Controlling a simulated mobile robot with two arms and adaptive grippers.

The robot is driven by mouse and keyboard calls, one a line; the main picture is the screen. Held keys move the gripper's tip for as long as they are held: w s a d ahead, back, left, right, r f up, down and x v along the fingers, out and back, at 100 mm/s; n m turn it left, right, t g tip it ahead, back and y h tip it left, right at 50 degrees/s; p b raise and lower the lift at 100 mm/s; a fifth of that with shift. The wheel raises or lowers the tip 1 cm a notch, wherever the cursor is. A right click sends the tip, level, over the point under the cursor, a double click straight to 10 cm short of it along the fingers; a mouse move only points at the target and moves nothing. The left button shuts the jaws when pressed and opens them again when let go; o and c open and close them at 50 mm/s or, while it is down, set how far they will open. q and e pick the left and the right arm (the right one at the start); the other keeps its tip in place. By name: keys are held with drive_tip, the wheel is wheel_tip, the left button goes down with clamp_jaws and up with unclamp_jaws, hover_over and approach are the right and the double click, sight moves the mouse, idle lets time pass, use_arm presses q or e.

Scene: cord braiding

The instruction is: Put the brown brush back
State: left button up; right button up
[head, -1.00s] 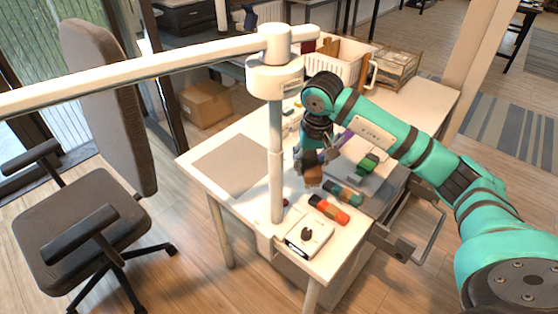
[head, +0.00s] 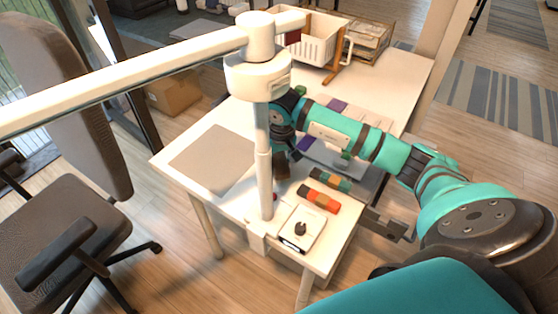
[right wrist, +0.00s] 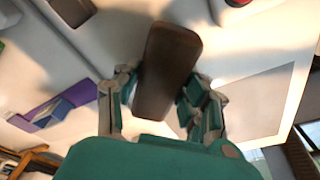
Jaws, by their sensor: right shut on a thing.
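The brown brush (right wrist: 168,70) is a dark, rounded block held between the fingers of my right gripper (right wrist: 160,82) in the right wrist view. In the head view the brush (head: 281,166) shows as a small dark shape just right of the white post, above the white table (head: 400,85). My right gripper (head: 283,150) is largely hidden there by its own arm and the post. It is shut on the brush. My left gripper is not in view.
A white post (head: 264,170) with a long overhead arm stands at the table's edge, close beside my gripper. A grey mat (head: 212,160) lies left, bare. Orange-black (head: 318,198) and teal-brown (head: 330,180) pieces lie right. A white basket (head: 312,45) stands behind.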

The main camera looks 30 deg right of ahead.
sight(281, 164)
drive_tip(key=shift+f, duration=0.4)
drive_tip(key=o, duration=0.7)
drive_tip(key=shift+f, duration=0.15)
drive_tip(key=shift+c, duration=0.2)
drive_tip(key=o, duration=0.5)
drive_tip(key=shift+c, duration=0.2)
drive_tip(key=shift+r, duration=0.65)
use_arm(q)
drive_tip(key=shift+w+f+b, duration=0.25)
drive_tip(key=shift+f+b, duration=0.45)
drive_tip(key=shift+b, duration=0.1)
use_arm(e)
wheel_tip(281, 164, up, 11)
drive_tip(key=s, duration=0.1)
drive_tip(key=shift+s+a, duration=0.3)
drive_tip(key=shift+s, duration=0.05)
